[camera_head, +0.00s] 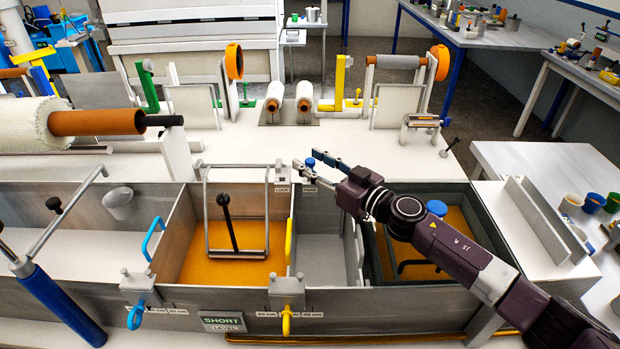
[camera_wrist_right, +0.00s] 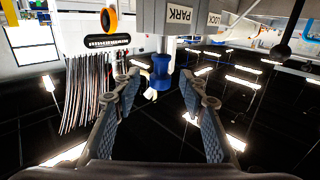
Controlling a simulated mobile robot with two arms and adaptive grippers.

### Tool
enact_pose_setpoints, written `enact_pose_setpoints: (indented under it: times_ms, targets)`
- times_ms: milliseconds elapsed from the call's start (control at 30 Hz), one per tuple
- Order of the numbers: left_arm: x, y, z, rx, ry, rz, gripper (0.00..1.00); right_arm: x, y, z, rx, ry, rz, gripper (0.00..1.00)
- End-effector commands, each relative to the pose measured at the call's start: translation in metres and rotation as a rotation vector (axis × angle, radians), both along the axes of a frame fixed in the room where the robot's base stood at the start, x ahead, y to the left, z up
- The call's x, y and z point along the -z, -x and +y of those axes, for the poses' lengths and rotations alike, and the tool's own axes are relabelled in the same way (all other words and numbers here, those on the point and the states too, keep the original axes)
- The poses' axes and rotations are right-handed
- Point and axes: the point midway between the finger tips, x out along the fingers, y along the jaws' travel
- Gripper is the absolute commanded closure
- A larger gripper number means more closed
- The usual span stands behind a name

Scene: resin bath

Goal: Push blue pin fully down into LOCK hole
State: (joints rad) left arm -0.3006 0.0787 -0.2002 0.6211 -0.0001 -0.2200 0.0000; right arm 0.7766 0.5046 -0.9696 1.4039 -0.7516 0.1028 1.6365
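The blue pin (camera_head: 310,162) shows at the back rim of the bath, by the PARK label (camera_head: 309,189). In the right wrist view the blue pin (camera_wrist_right: 160,72) is by the grey block marked PARK (camera_wrist_right: 180,14); how deep it sits I cannot tell. The LOCK label (camera_head: 282,188) is just left of PARK in the head view; it also shows in the wrist view (camera_wrist_right: 215,19). The LOCK hole itself is not visible. My right gripper (camera_head: 308,161) is open, its fingers on either side of the pin with gaps showing in the wrist view (camera_wrist_right: 160,90). My left gripper is out of view.
An orange resin compartment with a black-handled frame (camera_head: 226,212) lies left of the empty middle compartment. A yellow handle (camera_head: 289,240) stands between them. Rollers (camera_head: 273,95) stand behind.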

Motion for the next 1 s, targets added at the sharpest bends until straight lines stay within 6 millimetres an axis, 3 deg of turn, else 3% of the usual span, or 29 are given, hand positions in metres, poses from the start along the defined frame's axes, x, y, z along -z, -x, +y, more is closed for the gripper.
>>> enact_pose_setpoints:
  times_ms: [333, 700, 1000]
  targets:
    - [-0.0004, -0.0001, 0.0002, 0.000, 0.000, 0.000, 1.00, -0.0005, -0.0049, 0.0047, 0.000, 0.000, 0.000, 0.61]
    - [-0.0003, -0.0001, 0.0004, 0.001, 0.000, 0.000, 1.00, -0.0003, -0.0047, 0.0045, 0.000, 0.000, 0.000, 1.00]
    - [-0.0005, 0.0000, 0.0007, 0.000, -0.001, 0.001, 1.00, -0.0010, -0.0048, 0.0044, 0.000, 0.000, -0.001, 1.00]
